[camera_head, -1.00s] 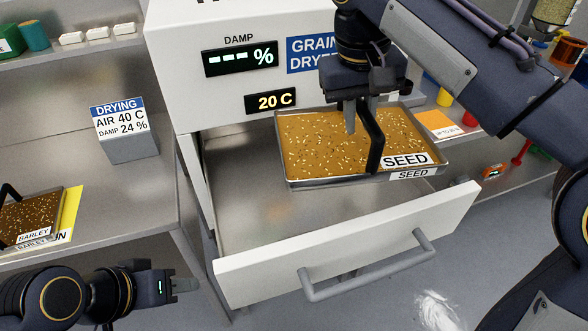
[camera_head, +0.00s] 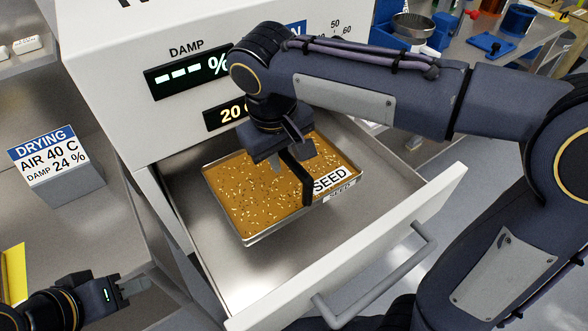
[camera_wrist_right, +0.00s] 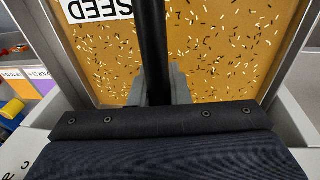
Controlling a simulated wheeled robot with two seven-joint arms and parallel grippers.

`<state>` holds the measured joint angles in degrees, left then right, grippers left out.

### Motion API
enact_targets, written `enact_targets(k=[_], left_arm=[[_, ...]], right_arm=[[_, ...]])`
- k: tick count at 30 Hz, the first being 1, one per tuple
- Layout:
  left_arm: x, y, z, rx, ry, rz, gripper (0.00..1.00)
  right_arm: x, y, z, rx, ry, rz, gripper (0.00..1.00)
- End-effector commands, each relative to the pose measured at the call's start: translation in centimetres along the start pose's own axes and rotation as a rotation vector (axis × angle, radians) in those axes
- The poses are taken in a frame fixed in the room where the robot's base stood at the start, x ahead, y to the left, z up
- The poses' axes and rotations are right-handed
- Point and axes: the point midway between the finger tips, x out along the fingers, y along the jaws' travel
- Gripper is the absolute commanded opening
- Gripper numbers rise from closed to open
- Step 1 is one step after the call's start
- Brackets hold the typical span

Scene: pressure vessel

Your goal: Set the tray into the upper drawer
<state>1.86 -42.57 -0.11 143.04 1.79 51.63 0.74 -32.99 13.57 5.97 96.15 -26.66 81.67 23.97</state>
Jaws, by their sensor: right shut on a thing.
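The seed tray (camera_head: 262,236) is a shallow metal tray of golden grain with pale flecks and a white SEED label. It is inside the outline of the open upper drawer (camera_head: 388,240), towards its back left. I cannot tell whether it touches the drawer floor. My right gripper (camera_head: 283,167) is above the tray, shut on its black handle (camera_head: 294,182). In the right wrist view the handle (camera_wrist_right: 152,50) runs up from between the fingers, above the grain. My left gripper (camera_head: 134,287) is at the lower left, away from the tray; its jaw gap does not show clearly.
The white dryer housing (camera_head: 120,60) stands over the back of the drawer. The drawer's front handle (camera_head: 385,285) sticks out towards me. A drying sign block (camera_head: 60,170) stands on the left bench. Bare drawer floor shows around the tray.

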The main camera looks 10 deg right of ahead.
Motion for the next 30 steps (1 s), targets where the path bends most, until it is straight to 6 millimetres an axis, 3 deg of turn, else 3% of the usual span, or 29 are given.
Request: enact_targets(k=[6,11,18,30], left_arm=[[0.1,0.0,0.0,0.0,0.0,0.0,0.36],[0.0,0.0,0.0,0.0,0.0,0.0,0.36],[0.2,-0.1,0.1,0.0,0.0,0.0,0.36],[0.3,-0.1,0.2,0.0,0.0,0.0,0.36]], right_arm=[[3.4,1.9,-0.4,0.0,-0.002,0.0,0.0],[4.4,2.5,-0.5,-0.001,-0.002,0.0,0.0],[7.6,2.6,-0.3,-0.003,-0.003,0.002,0.0],[8.3,2.5,-0.3,-0.001,0.001,0.0,0.0]])
